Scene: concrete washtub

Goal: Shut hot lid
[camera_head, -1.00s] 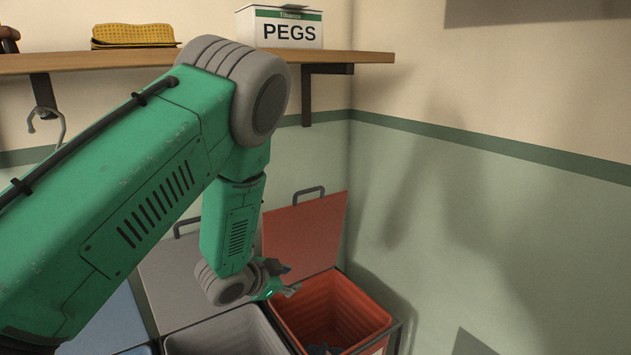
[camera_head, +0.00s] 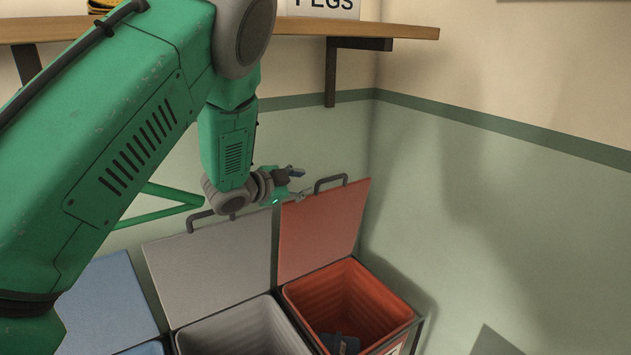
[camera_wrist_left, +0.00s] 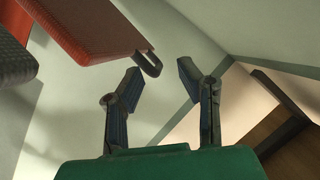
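The red lid (camera_head: 322,230), which I take to be the hot lid, stands open, leaning back above the red bin (camera_head: 345,300). Its dark handle (camera_head: 330,183) is on its top edge. My left gripper (camera_head: 302,184) is beside the handle, just to its left, with the fingers apart and empty. In the left wrist view the open fingers (camera_wrist_left: 160,82) are near the handle (camera_wrist_left: 150,64) at the corner of the red lid (camera_wrist_left: 92,25). I see no clear contact. My right gripper is not in view.
A grey lid (camera_head: 215,265) stands open beside the red one, over a grey bin (camera_head: 245,335). A blue lid (camera_head: 105,300) is farther left. Dark blue cloth (camera_head: 340,343) lies in the red bin. A wooden shelf (camera_head: 395,31) is above; the wall is close behind.

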